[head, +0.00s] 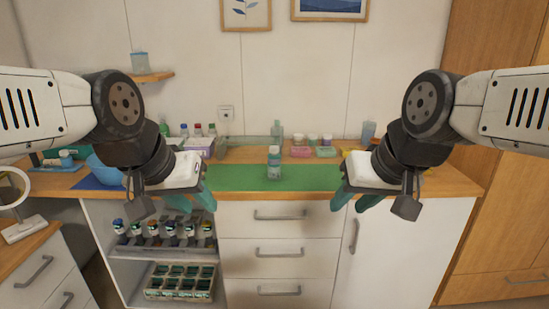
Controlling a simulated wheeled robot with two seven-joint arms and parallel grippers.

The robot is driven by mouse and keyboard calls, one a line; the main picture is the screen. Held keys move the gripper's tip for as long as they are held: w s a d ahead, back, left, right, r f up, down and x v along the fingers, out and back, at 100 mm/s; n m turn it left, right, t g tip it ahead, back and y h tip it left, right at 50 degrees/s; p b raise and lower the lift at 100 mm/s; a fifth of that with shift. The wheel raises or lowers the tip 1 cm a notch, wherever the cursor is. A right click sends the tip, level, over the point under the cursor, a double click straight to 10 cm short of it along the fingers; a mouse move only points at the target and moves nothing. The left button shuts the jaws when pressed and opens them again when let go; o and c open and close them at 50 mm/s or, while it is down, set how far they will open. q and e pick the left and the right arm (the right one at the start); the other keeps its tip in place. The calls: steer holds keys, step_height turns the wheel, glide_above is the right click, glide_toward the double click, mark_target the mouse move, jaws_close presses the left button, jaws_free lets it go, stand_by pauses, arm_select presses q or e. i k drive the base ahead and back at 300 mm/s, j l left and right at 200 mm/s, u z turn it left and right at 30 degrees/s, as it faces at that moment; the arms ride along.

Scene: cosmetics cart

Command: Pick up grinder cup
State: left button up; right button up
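A small clear container with a pale top and a bluish label (274,163) stands upright near the middle of the green mat (240,178). I cannot tell for sure whether it is the grinder cup. My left gripper (191,203) hangs at the counter's front edge, left of the container. Its teal fingers are apart with nothing between them. My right gripper (355,203) hangs at the front edge to the right, also with its teal fingers apart and empty. Neither gripper touches the container.
Bottles (197,130), a white box (197,147) and small jars (312,140) line the back of the counter. A blue bowl (103,170) is at left. Below, an open shelf holds a rack of small bottles (165,230). The mat around the container is clear.

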mark_target(273, 173)
steer(key=i, duration=1.15)
